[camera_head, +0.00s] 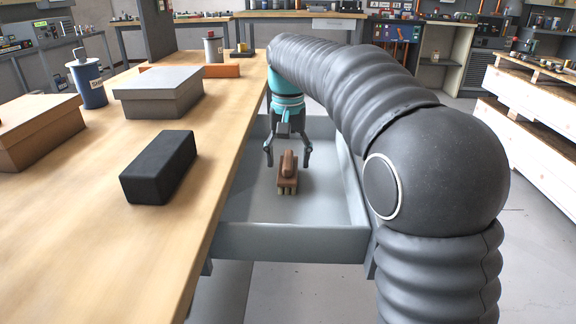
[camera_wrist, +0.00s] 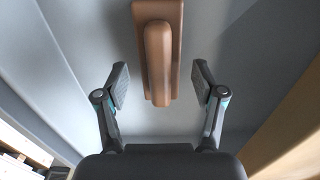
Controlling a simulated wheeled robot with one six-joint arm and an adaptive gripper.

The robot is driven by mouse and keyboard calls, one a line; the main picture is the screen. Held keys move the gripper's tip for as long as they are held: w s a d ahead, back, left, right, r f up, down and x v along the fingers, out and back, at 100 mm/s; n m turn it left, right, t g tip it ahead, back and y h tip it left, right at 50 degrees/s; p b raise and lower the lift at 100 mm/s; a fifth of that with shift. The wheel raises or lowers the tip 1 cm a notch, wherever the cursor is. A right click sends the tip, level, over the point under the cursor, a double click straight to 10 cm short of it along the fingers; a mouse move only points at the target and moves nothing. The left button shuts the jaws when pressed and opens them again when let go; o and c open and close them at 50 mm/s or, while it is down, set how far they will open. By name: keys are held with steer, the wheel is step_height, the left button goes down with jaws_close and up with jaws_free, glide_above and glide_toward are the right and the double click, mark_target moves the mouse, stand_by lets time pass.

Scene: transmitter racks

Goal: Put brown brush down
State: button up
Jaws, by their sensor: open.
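The brown brush (camera_head: 288,174) lies in an open grey drawer (camera_head: 290,240) beside the wooden workbench. It has a brown handle on top and light bristles at its base. My gripper (camera_head: 288,158) is open over the drawer, close to the brush, with its fingers spread. In the wrist view the brush (camera_wrist: 158,55) is at the top middle, and its near end reaches between the open fingertips of my gripper (camera_wrist: 161,82) without touching them.
On the workbench (camera_head: 225,110) are a black block (camera_head: 159,167), a grey box (camera_head: 159,92), a brown box (camera_head: 37,130), a blue can (camera_head: 88,85) and an orange block (camera_head: 222,70). The drawer walls stand around the brush. White-sided pallets (camera_head: 530,120) are at the right.

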mark_target(288, 157)
step_height(288, 157, up, 9)
steer(key=shift+f+p, duration=0.15)
steer(key=shift+p, duration=0.8)
steer(key=shift+r, duration=0.2)
